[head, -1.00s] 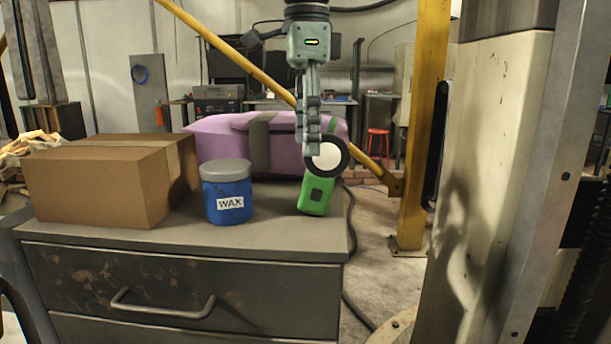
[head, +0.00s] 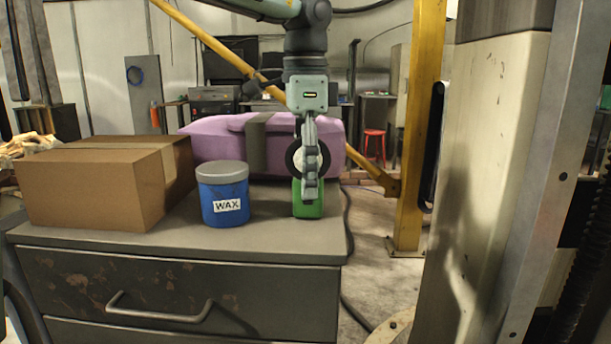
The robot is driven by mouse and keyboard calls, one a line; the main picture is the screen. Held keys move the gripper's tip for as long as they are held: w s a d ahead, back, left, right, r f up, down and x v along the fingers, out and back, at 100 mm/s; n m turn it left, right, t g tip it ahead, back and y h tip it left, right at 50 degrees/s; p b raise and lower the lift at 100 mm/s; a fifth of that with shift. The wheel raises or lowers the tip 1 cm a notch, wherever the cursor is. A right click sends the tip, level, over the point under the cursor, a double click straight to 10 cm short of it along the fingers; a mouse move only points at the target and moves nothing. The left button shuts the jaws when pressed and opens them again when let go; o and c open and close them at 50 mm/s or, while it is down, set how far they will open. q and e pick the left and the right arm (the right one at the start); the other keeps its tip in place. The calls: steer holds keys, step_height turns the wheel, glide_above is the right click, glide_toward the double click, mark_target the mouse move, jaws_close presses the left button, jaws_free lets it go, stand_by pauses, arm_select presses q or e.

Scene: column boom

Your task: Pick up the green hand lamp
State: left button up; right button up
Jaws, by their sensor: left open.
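The green hand lamp (head: 308,211) stands on the grey cabinet top near its right edge. Its round head with a dark rim and pale face shows partly behind my gripper. My left gripper (head: 310,192) points down from above, with its fingers in front of or around the lamp. The fingers are seen edge-on, so the gap between them is hidden. It is open, and the lamp still rests on the cabinet top. Whether the fingers touch the lamp cannot be told. My right gripper is not in view.
A blue wax tub (head: 223,197) with a grey lid stands left of the lamp. A cardboard box (head: 95,187) sits further left. A pink case (head: 215,140) with a dark strap lies behind. The cabinet top (head: 270,238) is clear in front.

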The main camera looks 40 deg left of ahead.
arm_select(q)
steer(key=shift+f, duration=0.6)
jaws_close()
